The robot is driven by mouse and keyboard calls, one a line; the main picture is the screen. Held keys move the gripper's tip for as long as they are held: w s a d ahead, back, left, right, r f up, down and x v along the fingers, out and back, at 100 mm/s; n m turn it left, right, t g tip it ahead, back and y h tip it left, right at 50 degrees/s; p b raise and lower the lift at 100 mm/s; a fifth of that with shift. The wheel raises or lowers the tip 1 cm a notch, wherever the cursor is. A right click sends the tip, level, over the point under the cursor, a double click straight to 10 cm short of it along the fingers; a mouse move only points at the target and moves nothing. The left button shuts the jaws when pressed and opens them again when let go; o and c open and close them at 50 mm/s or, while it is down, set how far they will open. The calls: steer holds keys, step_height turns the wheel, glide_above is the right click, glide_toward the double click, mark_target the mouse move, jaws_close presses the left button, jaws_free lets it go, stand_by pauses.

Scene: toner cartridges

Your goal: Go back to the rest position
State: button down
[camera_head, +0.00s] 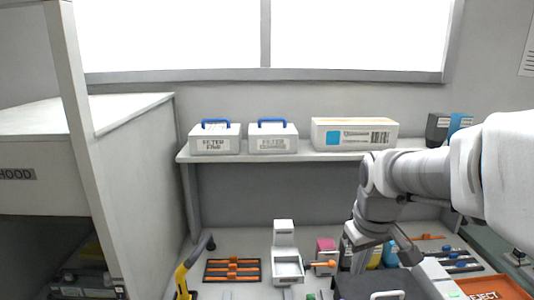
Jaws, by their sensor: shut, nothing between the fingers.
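My arm enters from the right, and its wrist bends downward over the bench.
A white stand (284,266), an orange-and-black rack (232,270) and a magenta cartridge (326,250) stand left of my gripper. A black case (380,287) is in front. A shelf (305,157) above bears boxes. A red REJECT tray (492,287) is at right.

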steer(key=s+a+r+m+t, duration=0.1)
steer(key=s+a, duration=0.1)
steer(key=s, duration=0.5)
steer(key=s+a+r+m+t, duration=0.1)
steer(key=s+r+m, duration=0.1)
steer(key=s, duration=0.5)
steer(key=shift+s+a+r+t, duration=0.15)
steer(key=shift+s+a+t, duration=0.25)
